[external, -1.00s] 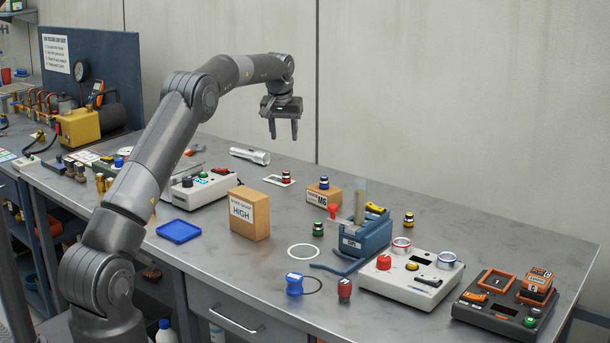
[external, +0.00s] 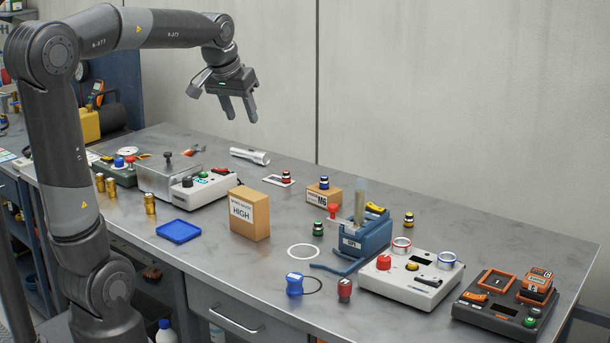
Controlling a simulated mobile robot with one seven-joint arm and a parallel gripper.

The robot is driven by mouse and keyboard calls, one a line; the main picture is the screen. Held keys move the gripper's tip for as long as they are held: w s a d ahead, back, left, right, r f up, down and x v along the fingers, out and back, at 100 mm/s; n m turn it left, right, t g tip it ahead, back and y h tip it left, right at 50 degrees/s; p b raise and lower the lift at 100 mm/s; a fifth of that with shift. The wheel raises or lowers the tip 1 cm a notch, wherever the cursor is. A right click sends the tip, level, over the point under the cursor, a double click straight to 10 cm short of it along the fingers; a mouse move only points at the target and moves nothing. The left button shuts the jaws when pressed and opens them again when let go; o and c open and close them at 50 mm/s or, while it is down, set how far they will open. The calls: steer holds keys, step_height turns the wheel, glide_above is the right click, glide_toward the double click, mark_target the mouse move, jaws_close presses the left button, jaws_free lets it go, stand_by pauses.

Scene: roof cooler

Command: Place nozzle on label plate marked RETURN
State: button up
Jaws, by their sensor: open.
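My gripper (external: 241,119) is open and empty, fingers pointing down, high above the back left part of the bench. No label reading RETURN can be made out, and I cannot tell for sure which thing is the nozzle. Several small brass cylinders stand at the left, one of them a brass piece (external: 150,203) near the front edge, well below and left of my gripper. Small knob-like pieces stand about: a green one (external: 318,228), a red one (external: 344,290) and a yellow one (external: 409,219).
A cardboard box marked HIGH (external: 249,214) stands mid-bench beside a blue tray (external: 179,231). A box marked M6 (external: 324,194), a blue holder (external: 362,239), a white control box (external: 411,281) and a dark orange-trimmed unit (external: 502,301) fill the right.

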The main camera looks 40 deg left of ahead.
steer(key=s+d+f+m, duration=0.1)
steer(key=s+f, duration=0.3)
steer(key=s, duration=0.6)
steer(key=s+d+f+m, duration=0.1)
steer(key=s+d+f, duration=0.2)
steer(key=s, duration=0.7)
steer(key=shift+f+t+h, duration=0.3)
steer(key=shift+f+t, duration=0.1)
steer(key=shift+f, duration=0.4)
